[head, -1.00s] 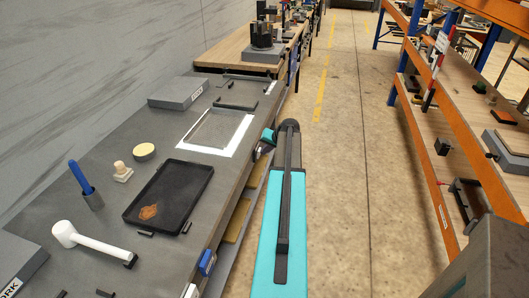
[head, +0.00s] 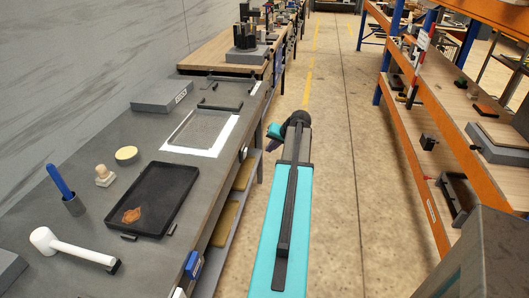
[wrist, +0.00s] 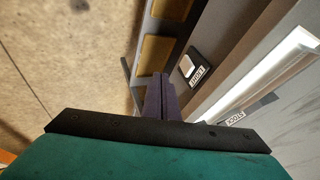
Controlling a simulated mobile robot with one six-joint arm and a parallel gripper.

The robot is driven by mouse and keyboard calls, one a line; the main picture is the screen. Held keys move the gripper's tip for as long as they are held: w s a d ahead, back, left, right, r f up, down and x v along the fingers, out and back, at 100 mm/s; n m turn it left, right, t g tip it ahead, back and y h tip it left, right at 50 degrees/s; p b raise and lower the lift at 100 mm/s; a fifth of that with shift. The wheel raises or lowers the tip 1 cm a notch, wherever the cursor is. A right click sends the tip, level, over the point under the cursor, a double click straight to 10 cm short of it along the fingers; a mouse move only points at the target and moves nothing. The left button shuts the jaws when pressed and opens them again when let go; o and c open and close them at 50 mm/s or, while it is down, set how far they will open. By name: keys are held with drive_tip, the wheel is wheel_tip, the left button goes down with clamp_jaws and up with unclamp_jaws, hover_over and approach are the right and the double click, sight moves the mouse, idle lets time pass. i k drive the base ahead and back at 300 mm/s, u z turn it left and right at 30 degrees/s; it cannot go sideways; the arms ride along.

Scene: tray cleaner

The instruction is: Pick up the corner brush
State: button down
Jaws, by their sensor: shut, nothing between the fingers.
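A black tray (head: 186,198) with a brown stain lies to the right of the cup. My gripper (head: 270,149) is beyond the bench's right edge, well away from these things. In the wrist view its dark fingers (wrist: 160,78) are together and empty.
A white mallet (head: 70,247) lies in front of the cup, and a round yellow pad (head: 126,154) behind it. A white-framed area (head: 228,136) is farther along the bench. Orange shelving (head: 405,150) stands right, across the clear aisle floor (head: 335,160).

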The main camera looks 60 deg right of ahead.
sight(54, 173)
drive_tip(key=k, duration=1)
